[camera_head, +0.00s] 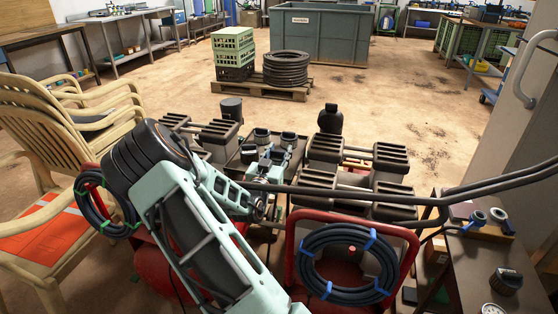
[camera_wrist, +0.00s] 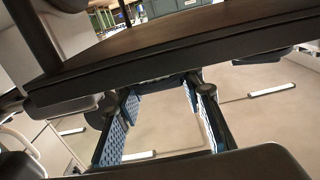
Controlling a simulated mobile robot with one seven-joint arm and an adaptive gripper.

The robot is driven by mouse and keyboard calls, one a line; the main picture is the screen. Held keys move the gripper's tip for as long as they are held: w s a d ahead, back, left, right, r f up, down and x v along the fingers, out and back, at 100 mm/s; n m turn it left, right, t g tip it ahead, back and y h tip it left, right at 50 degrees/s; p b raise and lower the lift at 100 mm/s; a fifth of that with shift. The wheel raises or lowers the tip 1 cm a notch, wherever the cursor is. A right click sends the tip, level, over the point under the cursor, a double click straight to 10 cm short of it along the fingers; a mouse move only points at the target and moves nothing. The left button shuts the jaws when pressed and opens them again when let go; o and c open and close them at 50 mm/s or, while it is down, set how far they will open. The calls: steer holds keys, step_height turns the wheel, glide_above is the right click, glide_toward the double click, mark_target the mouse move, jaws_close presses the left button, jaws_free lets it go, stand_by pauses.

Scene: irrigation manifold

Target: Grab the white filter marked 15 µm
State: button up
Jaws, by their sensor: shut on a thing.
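My gripper (camera_wrist: 165,85) shows in the wrist view with its two blue perforated pads spread apart and floor visible between them. In the head view my gripper (camera_head: 262,207) is at the end of my pale green arm, low over the middle of the equipment, partly hidden. I cannot make out a white filter or any 15 µm marking in either view.
Coiled hoses (camera_head: 348,262) hang in front. A side table (camera_head: 465,265) at right holds round blue-and-white parts (camera_head: 478,217) and a black cap (camera_head: 506,281). Chairs (camera_head: 45,130) stand left. Open floor lies beyond.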

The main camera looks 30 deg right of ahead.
steer(key=shift+c, duration=0.8)
steer(key=shift+r, duration=0.1)
